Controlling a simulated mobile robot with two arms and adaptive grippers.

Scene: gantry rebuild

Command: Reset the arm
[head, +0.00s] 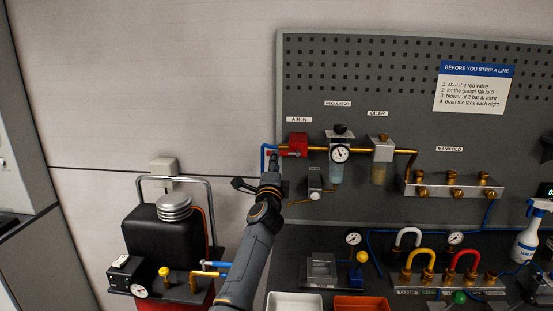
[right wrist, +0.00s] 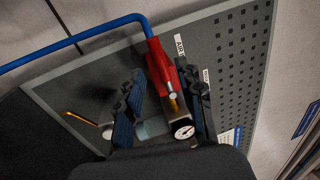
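One arm of mine reaches up from the bottom in the head view; the right wrist view matches it as my right arm. Its gripper (head: 272,161) is raised just left of the red valve (head: 298,144) at the air inlet on the panel. In the right wrist view the gripper (right wrist: 164,78) has its two dark fingers apart. The red valve (right wrist: 160,62), with a blue hose (right wrist: 75,42) joined to it, shows in the gap between them. I see no clear contact, and cannot tell how deep the valve sits between the fingers. My left gripper is out of view.
A black compressor tank (head: 160,235) with a metal handle stands left of my arm. Trays and hose fittings fill the bench below. The wall at upper left is clear.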

